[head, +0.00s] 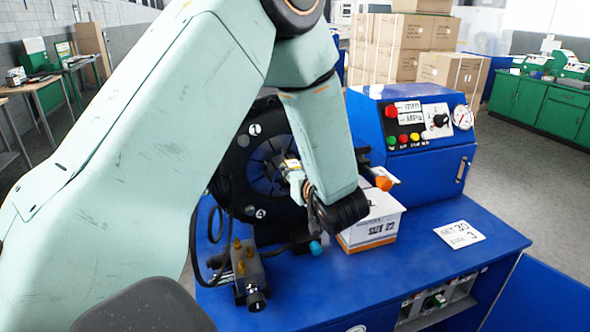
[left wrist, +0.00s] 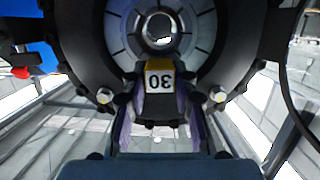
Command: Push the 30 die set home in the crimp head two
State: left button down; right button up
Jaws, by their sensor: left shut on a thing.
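The die set (left wrist: 160,102) is a dark block with a white and yellow label reading 30, upside down in the left wrist view. My left gripper (left wrist: 160,122) is shut on it, one finger on each side. The die set is at the lower edge of the crimp head's round opening; I cannot tell how deep it sits. The crimp head (head: 243,140) is a black ring with grey-blue segments inside and white number marks 1 and 4. In the head view my left gripper (head: 288,172) is at this opening, and the arm covers its right part. My right gripper is not in view.
The blue bench (head: 400,265) carries a control box (head: 425,130), a white carton marked SIZE 22 (head: 372,222), a card reading SET 30, DIE 3 (head: 459,234) and a valve block with hoses (head: 248,272).

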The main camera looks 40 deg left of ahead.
aim_at(287, 159)
pick_arm(q)
jog(key=shift+r, duration=0.25)
dwell(0.6)
jog(key=shift+w+a+p, duration=0.4)
jog(key=shift+a, duration=0.2)
dwell(0.3)
jog(key=shift+s+d, duration=0.2)
jog(key=shift+d, duration=0.2)
jog(key=shift+p, duration=0.8)
dwell(1.7)
jog(key=shift+r+p+x, duration=0.2)
jog(key=shift+x, duration=0.7)
jog(key=shift+r+p+x, duration=0.15)
jog(key=shift+p+x, duration=0.1)
jog(key=shift+x, duration=0.65)
jog(key=shift+r+p+x, duration=0.2)
jog(key=shift+x, duration=0.7)
dwell(0.6)
